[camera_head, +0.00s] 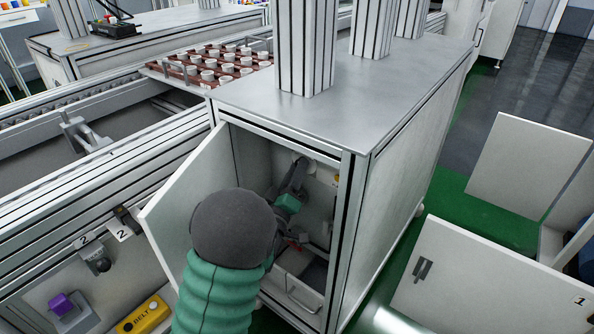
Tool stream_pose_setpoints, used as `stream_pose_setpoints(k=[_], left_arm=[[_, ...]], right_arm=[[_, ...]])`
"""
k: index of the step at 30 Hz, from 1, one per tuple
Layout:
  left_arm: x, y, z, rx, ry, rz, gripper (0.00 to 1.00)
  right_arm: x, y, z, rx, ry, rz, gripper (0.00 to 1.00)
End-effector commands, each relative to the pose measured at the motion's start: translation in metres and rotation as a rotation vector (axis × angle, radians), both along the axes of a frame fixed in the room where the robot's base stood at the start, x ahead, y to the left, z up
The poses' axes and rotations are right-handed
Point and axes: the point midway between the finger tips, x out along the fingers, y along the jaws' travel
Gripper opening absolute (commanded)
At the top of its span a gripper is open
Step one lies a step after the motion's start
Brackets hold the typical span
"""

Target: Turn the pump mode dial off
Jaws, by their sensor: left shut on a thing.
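My left arm, with a green sleeve and a dark grey rounded part, reaches into the open cabinet (262,112) under the metal top. My left gripper (300,168), dark with a teal part behind it, is at the cabinet's back wall inside. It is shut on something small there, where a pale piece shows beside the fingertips. I take this to be the pump mode dial, but the gripper hides it and its setting cannot be read. My right gripper is not in view.
The cabinet door (180,200) stands open at the left, close to my arm. A grey bin (300,290) sits low inside. A yellow BELT box (145,316) and a purple knob (62,304) are at lower left. A pot tray (190,82) stands behind.

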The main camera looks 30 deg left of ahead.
Motion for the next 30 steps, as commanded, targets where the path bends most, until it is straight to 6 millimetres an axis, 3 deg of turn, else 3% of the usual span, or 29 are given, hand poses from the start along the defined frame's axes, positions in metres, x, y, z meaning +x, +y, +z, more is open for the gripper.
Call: stream_pose_setpoints(k=[14, 30], left_arm=[[-0.001, 0.001, 0.001, -0.081, 0.011, 0.004, 0.0], [-0.002, 0.0, 0.007, -0.535, 0.049, 0.009, 0.0]], right_arm=[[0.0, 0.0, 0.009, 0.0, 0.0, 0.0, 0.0], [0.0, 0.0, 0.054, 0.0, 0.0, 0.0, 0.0]])
